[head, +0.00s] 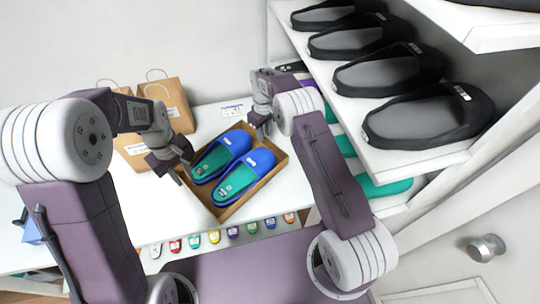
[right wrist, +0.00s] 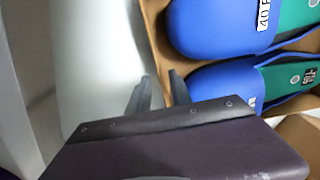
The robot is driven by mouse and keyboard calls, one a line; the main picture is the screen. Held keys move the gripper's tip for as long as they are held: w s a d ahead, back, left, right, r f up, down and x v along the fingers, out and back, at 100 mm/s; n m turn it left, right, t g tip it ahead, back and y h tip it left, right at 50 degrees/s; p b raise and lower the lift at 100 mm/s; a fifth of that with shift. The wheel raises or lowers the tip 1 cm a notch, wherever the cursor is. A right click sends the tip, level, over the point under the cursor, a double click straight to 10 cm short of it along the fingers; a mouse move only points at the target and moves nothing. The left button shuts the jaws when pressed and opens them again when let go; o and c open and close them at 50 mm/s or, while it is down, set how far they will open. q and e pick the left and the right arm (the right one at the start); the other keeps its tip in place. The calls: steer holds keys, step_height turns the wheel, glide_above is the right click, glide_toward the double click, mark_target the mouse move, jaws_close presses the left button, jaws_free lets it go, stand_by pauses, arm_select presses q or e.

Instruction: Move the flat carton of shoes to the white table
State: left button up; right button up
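The flat carton (head: 247,209) is a shallow open brown box holding a pair of blue shoes (head: 222,156) with green insoles. It lies at an angle on a white tabletop (head: 140,205). My left gripper (head: 178,170) is at the carton's left corner; its fingers are too small to judge. My right gripper (head: 258,128) is at the carton's far right corner. In the right wrist view its two fingers (right wrist: 160,92) are apart, near the carton's wall (right wrist: 157,40), one on the tabletop side and one toward the shoes. Whether they touch the wall cannot be told.
Brown paper bags (head: 166,95) stand behind, on the left. A shelf (head: 375,155) with several black shoes (head: 430,115) rises close on the right. Small coloured shoe pictures (head: 214,237) line the table's front edge. Bare tabletop lies left of the carton.

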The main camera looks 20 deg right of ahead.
step_height(320, 180, up, 10)
steer(key=shift+f, duration=0.2)
stand_by(0.3)
